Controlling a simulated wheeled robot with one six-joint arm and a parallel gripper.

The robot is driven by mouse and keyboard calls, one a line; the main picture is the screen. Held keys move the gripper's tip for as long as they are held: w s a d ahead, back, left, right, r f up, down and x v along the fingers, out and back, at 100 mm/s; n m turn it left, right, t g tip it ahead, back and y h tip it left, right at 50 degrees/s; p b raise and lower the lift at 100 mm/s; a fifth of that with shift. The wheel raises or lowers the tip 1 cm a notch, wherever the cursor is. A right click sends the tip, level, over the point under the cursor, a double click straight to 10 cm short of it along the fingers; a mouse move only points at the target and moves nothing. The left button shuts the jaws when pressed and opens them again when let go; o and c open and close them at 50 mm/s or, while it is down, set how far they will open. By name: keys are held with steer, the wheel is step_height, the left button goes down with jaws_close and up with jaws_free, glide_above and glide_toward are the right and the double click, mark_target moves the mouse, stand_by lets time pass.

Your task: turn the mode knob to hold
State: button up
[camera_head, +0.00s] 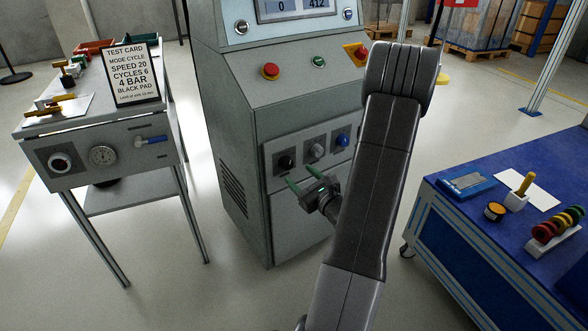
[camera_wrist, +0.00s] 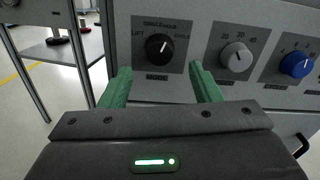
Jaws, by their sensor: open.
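The black mode knob (camera_wrist: 160,47) is on the cabinet's front panel in the wrist view, its white pointer mark tilted up and slightly right. Small lettering surrounds it, with a word at left, top and right; it is hard to read. In the head view the mode knob (camera_head: 286,162) is the leftmost of three knobs. My gripper (camera_head: 302,182) is open and empty in front of and below the mode knob. In the wrist view my gripper (camera_wrist: 160,85) has its green fingers spread to either side, below the knob and not touching it.
A grey speed knob (camera_wrist: 236,57) and a blue knob (camera_wrist: 297,65) sit to the right of the mode knob. A red button (camera_head: 271,71) is on the sloped console above. A test card (camera_head: 131,76) on the left bench reads "MODE CYCLE". A blue bench (camera_head: 480,220) stands at right.

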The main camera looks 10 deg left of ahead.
mark_target(289, 166)
steer(key=v, duration=0.8)
steer(key=shift+s+d+p, duration=0.2)
steer(key=shift+d+p, duration=0.05)
steer(key=shift+p, duration=0.2)
steer(key=shift+w, duration=0.1)
steer(key=b+x, duration=0.2)
steer(key=x, duration=1.1)
steer(key=shift+w+a, duration=0.2)
steer(key=shift+a, duration=0.15)
